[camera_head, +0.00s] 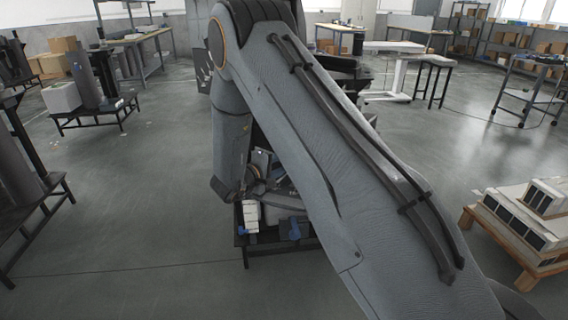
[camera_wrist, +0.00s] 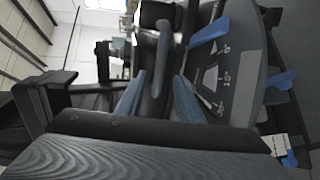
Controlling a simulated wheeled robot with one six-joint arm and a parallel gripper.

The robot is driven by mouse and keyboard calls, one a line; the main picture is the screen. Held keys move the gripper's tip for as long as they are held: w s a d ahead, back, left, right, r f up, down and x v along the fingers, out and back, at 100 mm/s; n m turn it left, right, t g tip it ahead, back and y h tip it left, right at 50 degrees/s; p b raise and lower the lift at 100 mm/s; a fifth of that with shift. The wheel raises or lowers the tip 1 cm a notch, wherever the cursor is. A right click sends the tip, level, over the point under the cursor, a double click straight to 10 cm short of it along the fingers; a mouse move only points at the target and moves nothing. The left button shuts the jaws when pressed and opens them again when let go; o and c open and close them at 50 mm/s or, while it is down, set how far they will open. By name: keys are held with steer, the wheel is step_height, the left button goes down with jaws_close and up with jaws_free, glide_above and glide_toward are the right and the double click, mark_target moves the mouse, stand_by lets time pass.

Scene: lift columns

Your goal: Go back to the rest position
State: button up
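My arm fills the middle of the head view, its elbow high and its forearm hanging down. My gripper is not clearly seen in the head view, where the arm covers much of the area below the forearm. Below the forearm is a low dark stand (camera_head: 262,247) with blue and white parts on it. In the wrist view, a dark dial plate (camera_wrist: 232,85) with white angle marks is close to the camera at right. Bluish-grey bars lie left of it, and I cannot tell whether they are gripper fingers. No held thing can be made out.
A wooden pallet (camera_head: 527,268) with white and black units stands at right. Dark stands with columns (camera_head: 90,80) are at left. Workbenches, a wheeled cart (camera_head: 530,95) and shelves stand behind. The grey floor is open on both sides of the arm.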

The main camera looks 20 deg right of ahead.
stand_by(0.4)
steer(key=s+a+r+m+y+p, duration=0.25)
steer(key=s+a+r+y, duration=0.35)
steer(key=a+y, duration=0.4)
steer(key=s+d+r+m+g+y, duration=0.1)
steer(key=s+g, duration=0.3)
steer(key=s, duration=1.2)
steer(key=s+d+r+m+g+y, duration=0.1)
steer(key=s+m+g, duration=0.2)
steer(key=s, duration=1.4)
steer(key=shift+d+g+y, duration=0.35)
steer(key=shift+g+y, duration=0.05)
steer(key=shift+g, duration=0.6)
steer(key=shift+w+m, duration=0.1)
steer(key=shift+m, duration=0.25)
